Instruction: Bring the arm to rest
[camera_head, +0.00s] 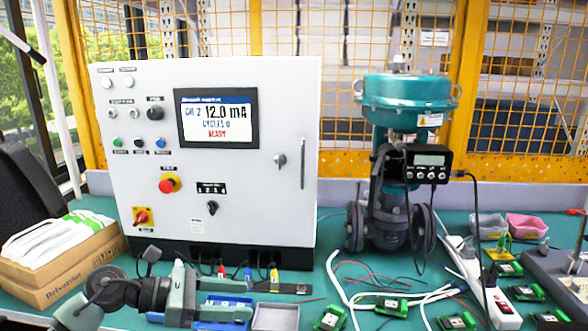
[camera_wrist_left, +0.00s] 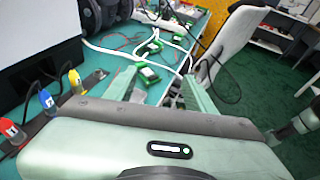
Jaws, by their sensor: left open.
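My left gripper (camera_head: 248,299) is low in the head view, left of centre, in front of the white control cabinet (camera_head: 205,160). Its arm comes in from the lower left. In the left wrist view its two fingers (camera_wrist_left: 161,76) are spread apart with nothing held between them. My right gripper is in neither view.
Coloured plugs (camera_head: 247,272) line the cabinet's foot. Loose cables and several green circuit boards (camera_head: 392,305) lie on the teal bench, with a white power strip (camera_head: 497,300). Cardboard boxes (camera_head: 60,270) sit at the left. A chair (camera_wrist_left: 235,45) shows beyond the bench in the wrist view.

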